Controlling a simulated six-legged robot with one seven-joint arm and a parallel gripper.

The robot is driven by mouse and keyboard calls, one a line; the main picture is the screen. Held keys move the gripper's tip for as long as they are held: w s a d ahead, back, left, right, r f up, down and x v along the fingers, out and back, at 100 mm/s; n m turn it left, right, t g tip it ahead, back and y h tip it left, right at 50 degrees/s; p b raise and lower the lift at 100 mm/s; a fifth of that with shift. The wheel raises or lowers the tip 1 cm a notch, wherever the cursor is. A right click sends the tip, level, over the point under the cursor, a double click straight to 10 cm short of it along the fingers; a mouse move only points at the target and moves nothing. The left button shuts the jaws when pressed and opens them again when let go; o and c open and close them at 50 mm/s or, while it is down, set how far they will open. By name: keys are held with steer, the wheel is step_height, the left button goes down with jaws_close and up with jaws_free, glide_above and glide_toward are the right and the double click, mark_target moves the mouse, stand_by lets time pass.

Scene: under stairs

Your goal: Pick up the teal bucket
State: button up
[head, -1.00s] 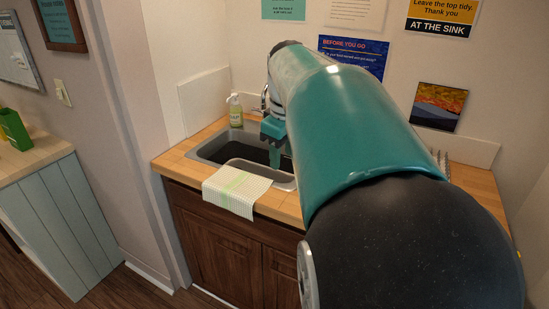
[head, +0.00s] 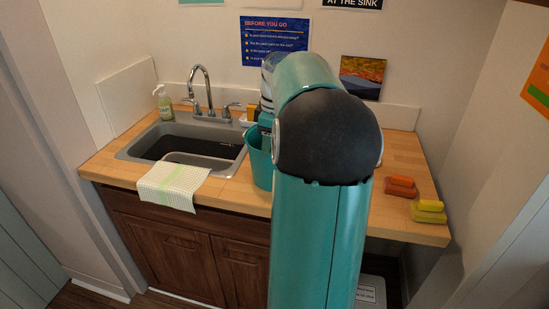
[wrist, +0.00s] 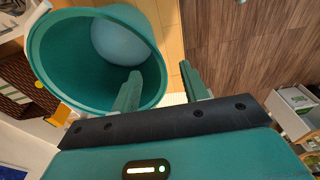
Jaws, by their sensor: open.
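The teal bucket (head: 257,165) stands on the wooden counter just right of the sink, partly hidden behind my arm in the head view. In the wrist view the bucket (wrist: 65,75) opens toward the camera at upper left, with a paler round area inside it. My gripper (wrist: 158,82) is open. Its left finger overlaps the bucket's opening and its right finger is outside the rim, so the right side of the rim lies between them. I cannot tell whether either finger touches the bucket. In the head view the fingers are mostly hidden by the arm.
A sink (head: 185,145) with a faucet (head: 203,90) is to the left. A soap bottle (head: 164,103) stands behind it and a striped towel (head: 172,187) hangs over the front edge. Orange sponges (head: 400,186) and yellow sponges (head: 429,211) lie on the right of the counter.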

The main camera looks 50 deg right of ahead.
mark_target(268, 170)
steer(key=shift+w+f, duration=0.15)
steer(key=shift+f, duration=1.15)
steer(key=shift+w+f, duration=0.15)
steer(key=shift+f, duration=1.15)
jaws_close()
steer(key=shift+a+f, duration=0.1)
